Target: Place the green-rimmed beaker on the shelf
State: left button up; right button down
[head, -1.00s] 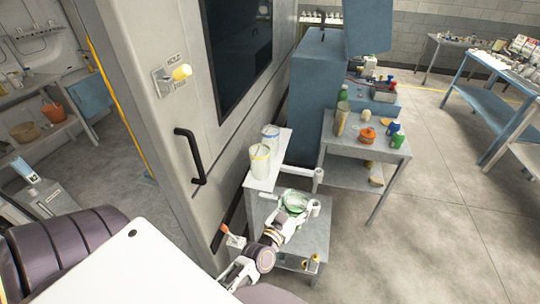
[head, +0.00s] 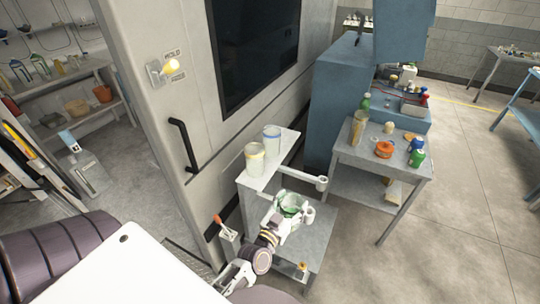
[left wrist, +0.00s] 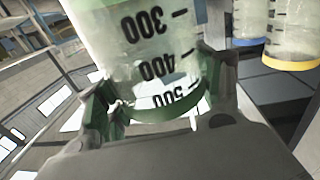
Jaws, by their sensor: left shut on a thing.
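The green-rimmed beaker (head: 290,204) is in my left gripper (head: 289,211), above the grey lower table in the head view. In the left wrist view, the beaker (left wrist: 145,55) is clear with black volume marks that read upside down, and its green rim lies between the gripper's fingers (left wrist: 152,103). The gripper is shut on it near the rim. The pale shelf (head: 275,178) beside the machine is left of and behind the gripper. A yellow-rimmed beaker (head: 255,160) and a blue-rimmed beaker (head: 271,140) stand on it. My right gripper is not in view.
A white arm-like bar (head: 305,178) sticks out from the shelf's right side, close behind the held beaker. The machine wall with a black handle (head: 183,145) is at left. A grey table (head: 362,150) with bottles and an orange item stands at right.

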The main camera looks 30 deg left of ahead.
aim_at(285, 137)
jog(key=i+l+u, duration=0.1)
jog(key=l+u, duration=0.3)
jog(key=l, duration=0.45)
jog(key=l+u, duration=0.45)
jog(key=l, duration=0.35)
jog(key=l+u, duration=0.25)
jog(key=l, duration=0.25)
jog(key=i+l+u, duration=0.1)
jog(key=l+u, duration=0.2)
jog(key=l, duration=0.2)
jog(key=i+l+u, duration=0.2)
jog(key=l, duration=0.15)
jog(key=l+u, duration=0.25)
jog(key=l, duration=0.15)
jog(key=i+l+u, duration=0.4)
jog(key=l, duration=0.25)
jog(key=i+l+u, duration=0.55)
jog(key=j, duration=0.1)
